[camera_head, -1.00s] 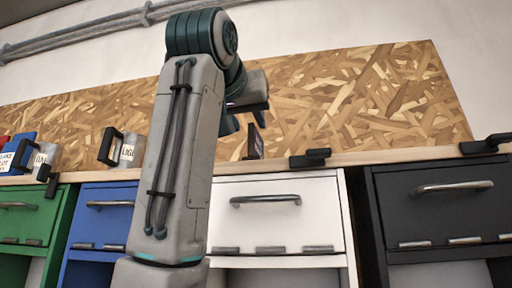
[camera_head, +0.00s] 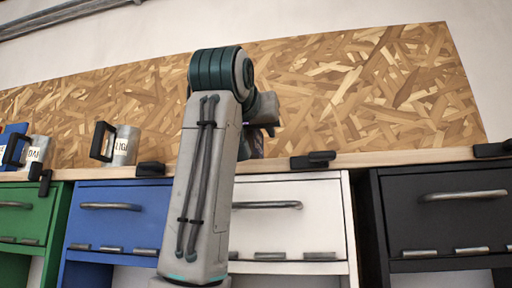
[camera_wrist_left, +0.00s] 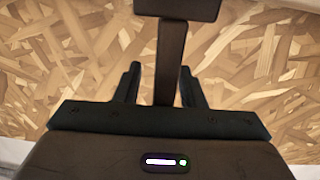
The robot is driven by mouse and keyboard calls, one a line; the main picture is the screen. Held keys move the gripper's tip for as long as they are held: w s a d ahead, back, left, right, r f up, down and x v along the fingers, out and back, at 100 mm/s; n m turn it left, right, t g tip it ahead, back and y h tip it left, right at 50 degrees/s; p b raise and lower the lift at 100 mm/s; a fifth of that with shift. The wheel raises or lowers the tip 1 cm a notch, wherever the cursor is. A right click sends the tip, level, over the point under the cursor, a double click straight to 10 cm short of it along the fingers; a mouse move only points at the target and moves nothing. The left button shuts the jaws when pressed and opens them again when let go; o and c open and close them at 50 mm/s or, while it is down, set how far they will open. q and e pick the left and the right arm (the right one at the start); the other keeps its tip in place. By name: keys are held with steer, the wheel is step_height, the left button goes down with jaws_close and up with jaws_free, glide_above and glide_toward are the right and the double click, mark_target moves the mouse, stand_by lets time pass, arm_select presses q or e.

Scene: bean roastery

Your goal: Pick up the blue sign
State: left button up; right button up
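My left gripper (camera_wrist_left: 160,88) is open in the left wrist view, its two dark fingers apart. A dark brown upright stem (camera_wrist_left: 170,55) stands between the fingers, close to the right one, with a gap on the left. It carries a wider dark plate (camera_wrist_left: 178,8) cut off by the top edge. In the head view my left gripper (camera_head: 264,128) is mostly behind my arm. A dark, thin upright piece (camera_head: 258,146) shows beside it at the shelf. No blue face is clear on this piece. My right gripper is not in view.
A blue object with a white label (camera_head: 12,138) and metal mugs with black handles (camera_head: 124,147) stand on the left shelf. Black clamps (camera_head: 313,160) sit on the shelf edge. Below are green, blue, white and black drawers (camera_head: 435,210). An oriented-strand board (camera_head: 370,90) stands behind.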

arm_select(q)
steer(key=shift+s, duration=0.1)
jaws_close()
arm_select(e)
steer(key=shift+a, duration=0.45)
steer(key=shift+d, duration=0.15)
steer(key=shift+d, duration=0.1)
